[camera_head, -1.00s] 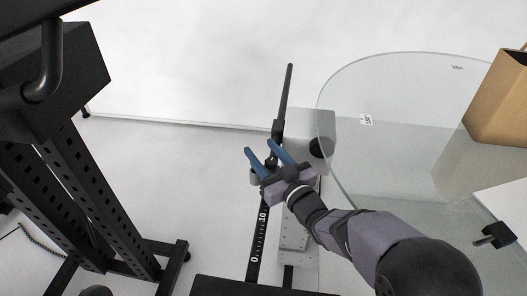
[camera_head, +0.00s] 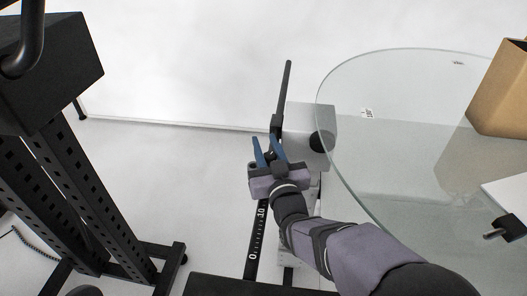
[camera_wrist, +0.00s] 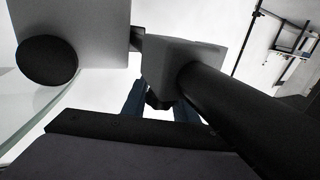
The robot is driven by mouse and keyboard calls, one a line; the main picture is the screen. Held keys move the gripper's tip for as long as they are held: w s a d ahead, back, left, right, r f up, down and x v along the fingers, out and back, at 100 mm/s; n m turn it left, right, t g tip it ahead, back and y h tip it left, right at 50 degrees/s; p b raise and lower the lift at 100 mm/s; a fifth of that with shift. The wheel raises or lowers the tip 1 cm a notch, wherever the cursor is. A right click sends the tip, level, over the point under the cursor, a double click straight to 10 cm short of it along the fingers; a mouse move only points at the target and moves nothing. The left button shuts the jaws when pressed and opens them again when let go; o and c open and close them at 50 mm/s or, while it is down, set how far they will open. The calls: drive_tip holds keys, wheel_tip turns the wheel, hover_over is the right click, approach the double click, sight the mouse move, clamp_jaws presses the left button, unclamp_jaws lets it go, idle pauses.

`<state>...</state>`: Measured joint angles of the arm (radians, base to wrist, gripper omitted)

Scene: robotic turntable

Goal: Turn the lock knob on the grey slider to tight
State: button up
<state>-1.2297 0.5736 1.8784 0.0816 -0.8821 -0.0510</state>
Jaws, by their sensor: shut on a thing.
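The grey slider (camera_wrist: 160,65) fills the middle of the wrist view, with a dark post running through it. A small dark lock knob (camera_wrist: 157,100) shows under it, between the two blue fingers of my gripper (camera_wrist: 157,92). My gripper (camera_head: 266,146) is shut on the knob, with a finger on either side. In the head view my gripper and arm hide most of the slider and knob. I cannot read which way the knob is turned or how tight it is.
A black rail with a white number scale (camera_head: 258,230) runs below my gripper. A thin dark post (camera_head: 284,90) rises beyond it. A grey box with a round black knob (camera_head: 318,142) and the glass turntable (camera_head: 345,85) are close on the right. A cardboard box (camera_head: 497,100) stands farther right.

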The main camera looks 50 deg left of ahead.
drive_tip(key=shift+w+d+r+m+t+h, duration=0.1)
drive_tip(key=shift+w+m+t+h, duration=0.1)
drive_tip(key=shift+m+t+h, duration=0.55)
drive_tip(key=shift+w+d+m+t+h, duration=0.2)
drive_tip(key=shift+m+t, duration=0.35)
drive_tip(key=shift+t, duration=0.5)
drive_tip(key=shift+h, duration=0.25)
drive_tip(key=o, duration=1.1)
drive_tip(key=shift+c, duration=0.2)
wheel_tip(320, 180, up, 10)
drive_tip(key=shift+p, duration=0.4)
